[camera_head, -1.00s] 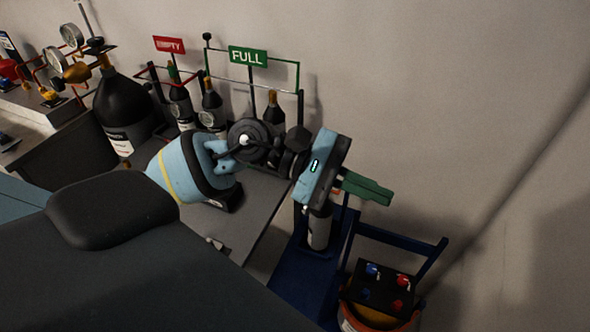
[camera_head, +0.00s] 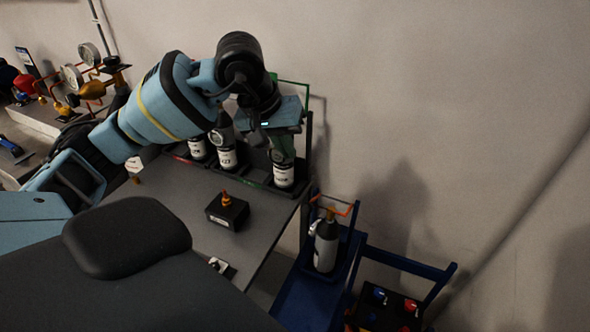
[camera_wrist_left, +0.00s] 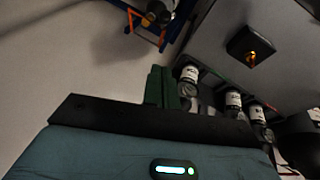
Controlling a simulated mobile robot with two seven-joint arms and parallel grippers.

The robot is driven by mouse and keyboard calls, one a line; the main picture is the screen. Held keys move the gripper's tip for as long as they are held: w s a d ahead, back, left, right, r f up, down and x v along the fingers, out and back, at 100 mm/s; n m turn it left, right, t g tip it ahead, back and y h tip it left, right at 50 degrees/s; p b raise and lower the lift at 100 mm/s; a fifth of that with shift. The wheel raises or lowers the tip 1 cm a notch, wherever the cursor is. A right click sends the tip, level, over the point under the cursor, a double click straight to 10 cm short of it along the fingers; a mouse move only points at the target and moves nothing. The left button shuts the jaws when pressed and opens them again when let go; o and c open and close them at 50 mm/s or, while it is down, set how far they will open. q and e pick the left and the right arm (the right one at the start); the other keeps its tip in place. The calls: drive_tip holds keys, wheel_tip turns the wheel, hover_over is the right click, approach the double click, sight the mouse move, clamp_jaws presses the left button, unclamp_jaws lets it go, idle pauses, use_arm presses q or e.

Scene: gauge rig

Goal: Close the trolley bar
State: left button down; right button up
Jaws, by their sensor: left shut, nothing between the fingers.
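The blue trolley (camera_head: 286,298) stands on the floor right of the grey table, with a grey gas cylinder (camera_head: 326,245) upright in it. The orange-red trolley bar (camera_head: 343,208) shows at the cylinder's neck, near the top of the trolley frame; I cannot tell whether it is latched. The trolley bar also shows at the top of the left wrist view (camera_wrist_left: 132,17). My left gripper (camera_head: 284,150) is shut and empty, its green fingers above the rack at the table's back edge, up and left of the trolley and apart from it. My right gripper is not in view.
Several small cylinders (camera_head: 283,175) stand in the rack below and beside my left gripper. A black box with an orange knob (camera_head: 228,211) sits on the table (camera_head: 180,195). A box with red and blue valves (camera_head: 388,306) is right of the trolley. The wall stands close behind.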

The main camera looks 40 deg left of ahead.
use_arm(q)
drive_tip(key=x, duration=0.4)
drive_tip(key=s+d+x, duration=0.1)
drive_tip(key=x, duration=0.3)
drive_tip(key=s+p+x, duration=0.1)
drive_tip(key=x, duration=0.3)
drive_tip(key=shift+s+d+f, duration=0.15)
drive_tip(key=shift+d+f, duration=0.05)
drive_tip(key=shift+f, duration=0.15)
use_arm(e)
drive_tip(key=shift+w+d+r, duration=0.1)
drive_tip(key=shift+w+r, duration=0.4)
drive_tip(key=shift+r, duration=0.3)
